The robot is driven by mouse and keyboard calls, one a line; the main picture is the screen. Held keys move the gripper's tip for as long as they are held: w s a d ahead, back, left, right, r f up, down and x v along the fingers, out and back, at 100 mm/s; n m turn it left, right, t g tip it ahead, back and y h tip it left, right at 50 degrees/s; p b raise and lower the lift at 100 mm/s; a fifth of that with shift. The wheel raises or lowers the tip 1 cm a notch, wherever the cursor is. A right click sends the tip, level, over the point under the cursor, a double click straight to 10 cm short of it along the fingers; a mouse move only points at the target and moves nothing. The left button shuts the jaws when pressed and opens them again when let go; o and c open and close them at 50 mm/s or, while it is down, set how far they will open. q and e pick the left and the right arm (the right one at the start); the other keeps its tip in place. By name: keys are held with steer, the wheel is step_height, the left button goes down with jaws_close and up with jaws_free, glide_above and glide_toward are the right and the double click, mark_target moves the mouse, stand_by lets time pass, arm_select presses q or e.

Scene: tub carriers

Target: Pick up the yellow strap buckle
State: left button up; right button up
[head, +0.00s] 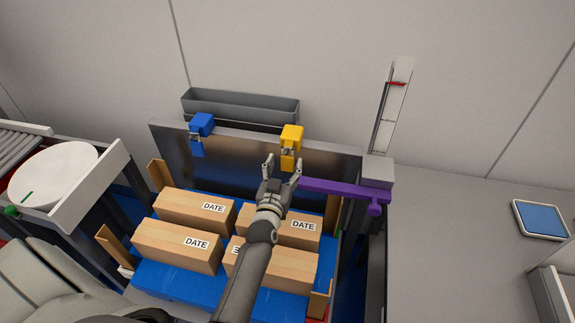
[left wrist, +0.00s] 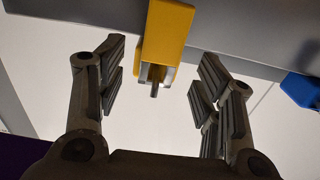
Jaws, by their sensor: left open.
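The yellow strap buckle (head: 291,134) hangs on the top edge of the upright metal panel (head: 335,160), with a small metal piece at its lower end. My left gripper (head: 283,166) is open and empty, just below and in front of it in the head view. In the left wrist view, the yellow buckle (left wrist: 166,35) lies between the two spread fingers of my left gripper (left wrist: 160,82), towards the top of the picture. Neither finger visibly touches it. My right gripper is not in view.
A blue buckle (head: 202,124) hangs on the same panel to the left. A purple bar (head: 335,188) runs to the right beside my gripper. Several cartons (head: 180,246) lie below on a blue tub carrier (head: 165,283). A grey trough (head: 240,107) is behind the panel.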

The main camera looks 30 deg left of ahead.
mark_target(288, 159)
arm_select(q)
steer(key=shift+b+x, duration=0.4)
steer(key=shift+x, duration=0.8)
steer(key=c, duration=1.1)
steer(key=shift+r, duration=0.15)
